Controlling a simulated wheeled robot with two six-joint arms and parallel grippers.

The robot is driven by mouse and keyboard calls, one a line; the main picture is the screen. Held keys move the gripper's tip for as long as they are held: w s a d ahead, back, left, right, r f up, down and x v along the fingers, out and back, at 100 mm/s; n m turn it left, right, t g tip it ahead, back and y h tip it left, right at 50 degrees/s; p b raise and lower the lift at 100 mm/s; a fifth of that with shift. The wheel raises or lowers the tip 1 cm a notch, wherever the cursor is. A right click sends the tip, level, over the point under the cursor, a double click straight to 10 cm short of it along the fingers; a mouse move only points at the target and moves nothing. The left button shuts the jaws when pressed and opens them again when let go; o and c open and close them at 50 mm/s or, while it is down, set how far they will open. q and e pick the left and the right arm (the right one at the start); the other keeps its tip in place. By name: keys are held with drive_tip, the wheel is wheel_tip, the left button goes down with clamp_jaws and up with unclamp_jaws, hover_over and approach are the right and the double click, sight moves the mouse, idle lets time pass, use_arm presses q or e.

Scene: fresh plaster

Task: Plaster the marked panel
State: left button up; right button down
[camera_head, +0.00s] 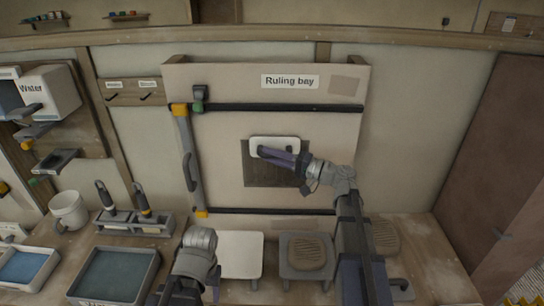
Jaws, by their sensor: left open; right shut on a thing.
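The marked panel is a darker grey-brown square (272,180) on the pale board labelled "Ruling bay" (228,135). My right gripper (288,158) is shut on a flat white-faced tool (288,142), held over the upper part of the square. Whether the tool touches the surface I cannot tell. The gripper and wrist hide part of the square's right side. My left gripper (192,288) is low at the bottom edge, open and apart from the board, partly cut off by the frame.
A long yellow-ended bar (189,160) stands at the board's left between two dark rails. The bench holds a white board (240,256), a grey stand with a brown pad (306,252), a tool rack (135,224), a mug (68,209) and trays (113,277). A water container (50,93) is upper left.

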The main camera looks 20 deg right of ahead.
drive_tip(key=shift+w+d+r+p, duration=0.15)
drive_tip(key=shift+r+p, duration=0.15)
drive_tip(key=shift+r, duration=0.4)
use_arm(q)
drive_tip(key=shift+r, duration=0.55)
use_arm(e)
drive_tip(key=shift+f, duration=0.1)
drive_tip(key=shift+f, duration=0.1)
use_arm(q)
wheel_tip(320, 180, down, 5)
drive_tip(key=b, duration=0.4)
drive_tip(key=shift+r+b, duration=0.2)
drive_tip(key=shift+b, duration=0.15)
use_arm(e)
wheel_tip(320, 180, down, 4)
drive_tip(key=shift+f, duration=0.25)
use_arm(q)
wheel_tip(320, 180, down, 4)
drive_tip(key=b, duration=0.4)
drive_tip(key=shift+f, duration=0.25)
use_arm(e)
wheel_tip(320, 180, down, 4)
drive_tip(key=shift+f, duration=0.2)
use_arm(q)
drive_tip(key=shift+b, duration=0.3)
